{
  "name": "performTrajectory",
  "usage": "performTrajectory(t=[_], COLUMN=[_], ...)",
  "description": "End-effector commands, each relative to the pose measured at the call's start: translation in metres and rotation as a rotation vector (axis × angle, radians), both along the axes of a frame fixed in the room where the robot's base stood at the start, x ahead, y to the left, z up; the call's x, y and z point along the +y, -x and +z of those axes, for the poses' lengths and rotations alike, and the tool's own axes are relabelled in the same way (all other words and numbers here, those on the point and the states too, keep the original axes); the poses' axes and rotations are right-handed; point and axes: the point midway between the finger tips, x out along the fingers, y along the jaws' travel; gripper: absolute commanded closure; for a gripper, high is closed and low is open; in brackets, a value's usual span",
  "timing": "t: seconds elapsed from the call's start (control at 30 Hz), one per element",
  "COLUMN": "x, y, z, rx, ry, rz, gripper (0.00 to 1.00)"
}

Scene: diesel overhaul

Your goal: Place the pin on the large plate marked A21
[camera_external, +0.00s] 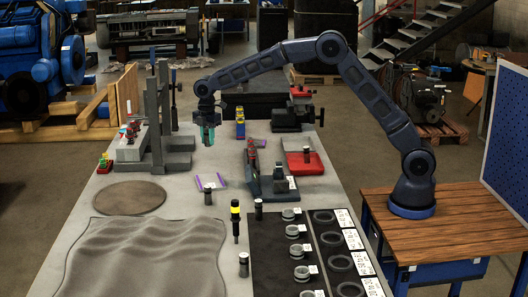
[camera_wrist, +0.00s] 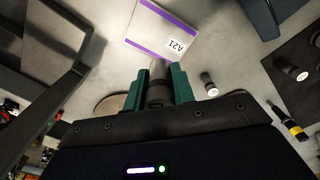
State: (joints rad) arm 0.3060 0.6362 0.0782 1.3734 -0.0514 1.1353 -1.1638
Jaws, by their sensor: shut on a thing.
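My gripper (camera_external: 207,135) hangs above the table, behind the A21 plate in the external view. In the wrist view its green fingers (camera_wrist: 158,88) are shut on a dark grey cylindrical pin (camera_wrist: 157,94). The large pale plate marked A21 (camera_wrist: 165,27) has purple strips along two edges. It lies flat on the table beyond the fingertips in the wrist view. In the external view the plate (camera_external: 208,176) is bare, nearer the camera than the gripper. The held pin is apart from it.
A dark pin with a light top (camera_external: 208,196) stands just in front of the plate, another (camera_external: 258,209) to its right. A yellow-and-black tool (camera_external: 235,218) stands near them. A tall grey stand (camera_external: 157,130) rises left; a red tray (camera_external: 303,163) lies right. A round mat (camera_external: 130,198) lies front left.

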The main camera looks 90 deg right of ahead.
Motion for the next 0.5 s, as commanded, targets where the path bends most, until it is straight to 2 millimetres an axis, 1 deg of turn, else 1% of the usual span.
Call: performTrajectory(t=[0.03,0.3,0.4,0.5], x=[0.0,0.001,0.001,0.0], y=[0.0,0.0,0.0,0.0], z=[-0.011,-0.07,-0.088,-0.1], rx=[0.001,0.001,0.0,0.0], ry=[0.0,-0.001,0.0,0.0], rz=[0.0,0.001,0.001,0.001], gripper=[1.0,1.0,1.0,1.0])
